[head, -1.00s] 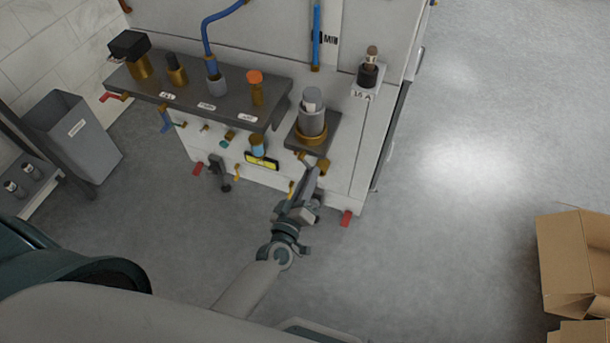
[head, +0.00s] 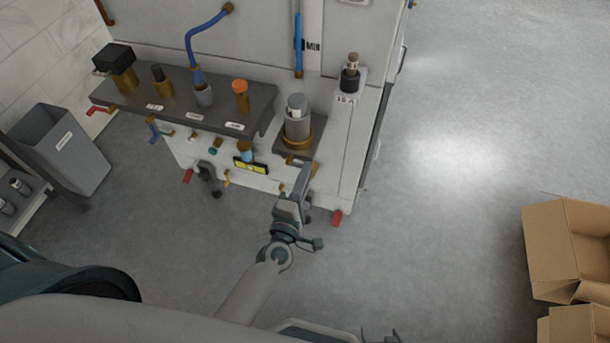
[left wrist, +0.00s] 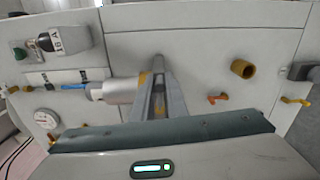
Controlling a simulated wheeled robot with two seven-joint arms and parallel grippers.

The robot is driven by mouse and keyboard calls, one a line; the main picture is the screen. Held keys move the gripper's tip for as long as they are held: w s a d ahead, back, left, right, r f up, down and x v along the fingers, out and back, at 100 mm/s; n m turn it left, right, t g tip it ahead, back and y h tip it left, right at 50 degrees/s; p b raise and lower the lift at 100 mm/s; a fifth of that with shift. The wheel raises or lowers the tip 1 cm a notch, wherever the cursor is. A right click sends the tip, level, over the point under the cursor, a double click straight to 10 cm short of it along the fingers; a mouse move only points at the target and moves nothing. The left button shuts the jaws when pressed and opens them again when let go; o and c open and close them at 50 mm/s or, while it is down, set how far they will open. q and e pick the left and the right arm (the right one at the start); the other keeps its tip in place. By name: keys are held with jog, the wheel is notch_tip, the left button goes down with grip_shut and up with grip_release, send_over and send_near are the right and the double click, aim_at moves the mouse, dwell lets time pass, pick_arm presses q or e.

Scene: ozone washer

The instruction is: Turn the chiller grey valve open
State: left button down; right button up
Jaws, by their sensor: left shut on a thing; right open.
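The chiller is the pale cabinet with a dark shelf (head: 185,103) of fittings. A brass fitting (head: 298,160) sits under the grey cylinder (head: 297,122) at the shelf's right end. My left gripper (head: 304,178) reaches up to this fitting from below. In the left wrist view, its fingers (left wrist: 159,88) are close together with a brass-yellow part between them. They are shut on what appears to be the grey valve; its handle is mostly hidden by the fingers. A pale cylinder (left wrist: 118,90) lies just left of them. Two dark prongs at the bottom edge look like my right gripper (head: 381,336), far from the chiller.
An orange handle (left wrist: 218,98) is right of the fingers. A grey bin (head: 65,145) stands left, open cartons (head: 550,235) right. The floor between chiller and cartons is clear.

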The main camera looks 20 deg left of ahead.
pick_arm(q)
jog(key=shift+r+n, duration=0.2)
jog(key=shift+n, duration=0.2)
pick_arm(e)
jog(key=shift+w+a+r, duration=0.15)
pick_arm(q)
jog(key=c, duration=1.7)
grip_release()
jog(key=shift+a, duration=0.1)
jog(key=shift+c, duration=0.2)
jog(key=s+b, duration=0.3)
jog(key=s, duration=1.4)
jog(key=shift+s+a, duration=0.2)
jog(key=shift+a, duration=0.05)
pick_arm(e)
jog(key=shift+s+d+f+g+h, duration=0.2)
jog(key=shift+s+d+f+g, duration=0.4)
jog(key=shift+d, duration=0.2)
jog(key=shift+s+d+f+g+h, duration=0.2)
jog(key=shift+s+d+f+g, duration=0.35)
jog(key=shift+s+d, duration=0.2)
